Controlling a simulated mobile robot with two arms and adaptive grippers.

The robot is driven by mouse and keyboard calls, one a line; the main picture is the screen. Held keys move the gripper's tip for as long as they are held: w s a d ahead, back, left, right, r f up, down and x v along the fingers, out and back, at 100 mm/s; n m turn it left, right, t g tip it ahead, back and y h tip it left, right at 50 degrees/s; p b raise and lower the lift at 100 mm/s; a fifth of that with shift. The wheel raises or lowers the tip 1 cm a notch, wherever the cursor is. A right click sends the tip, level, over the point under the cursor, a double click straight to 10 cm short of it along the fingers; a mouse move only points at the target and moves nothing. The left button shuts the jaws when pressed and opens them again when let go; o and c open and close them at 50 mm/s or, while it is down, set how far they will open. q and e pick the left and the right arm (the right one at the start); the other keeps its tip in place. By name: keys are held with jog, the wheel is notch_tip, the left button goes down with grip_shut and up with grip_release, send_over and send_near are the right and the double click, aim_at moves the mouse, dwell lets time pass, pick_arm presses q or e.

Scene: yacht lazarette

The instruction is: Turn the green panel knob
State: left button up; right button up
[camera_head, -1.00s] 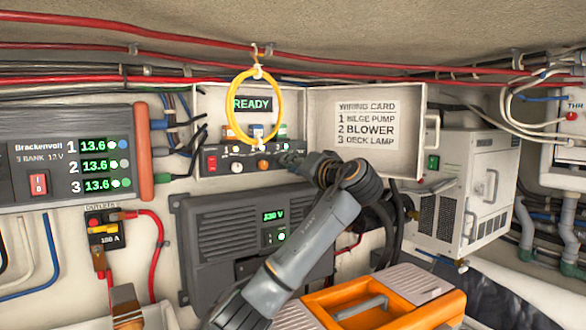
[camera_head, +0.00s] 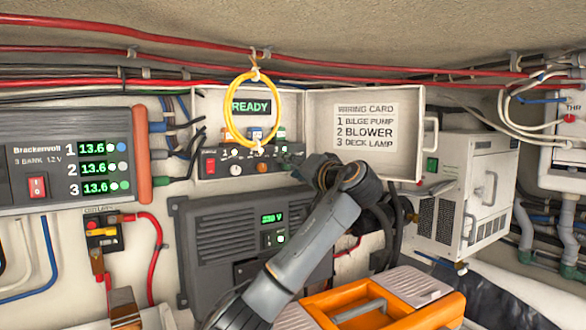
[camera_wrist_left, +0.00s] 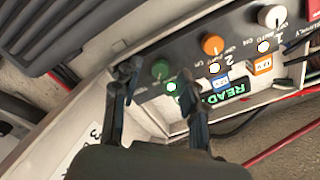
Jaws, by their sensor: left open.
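The green knob (camera_wrist_left: 160,69) is on the dark control panel (camera_wrist_left: 185,65), in the same row as an orange knob (camera_wrist_left: 213,44) and a white knob (camera_wrist_left: 271,17). In the wrist view my left gripper (camera_wrist_left: 158,75) is open, with the green knob showing between its two fingers. I cannot tell whether either finger touches it. In the head view my left gripper (camera_head: 287,160) is at the right end of the panel and hides the green knob. The head view also shows the white knob (camera_head: 236,169), the orange knob (camera_head: 262,166) and the READY display (camera_head: 251,106).
A yellow cable loop (camera_head: 233,92) hangs in front of the panel. An open white cover with a wiring card (camera_head: 366,108) is right of it. A grey unit (camera_head: 215,240) is below, an orange-topped case (camera_head: 320,308) is at the front, and red cables run overhead.

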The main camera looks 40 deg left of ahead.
pick_arm(q)
jog(key=v, duration=1.2)
dwell(0.4)
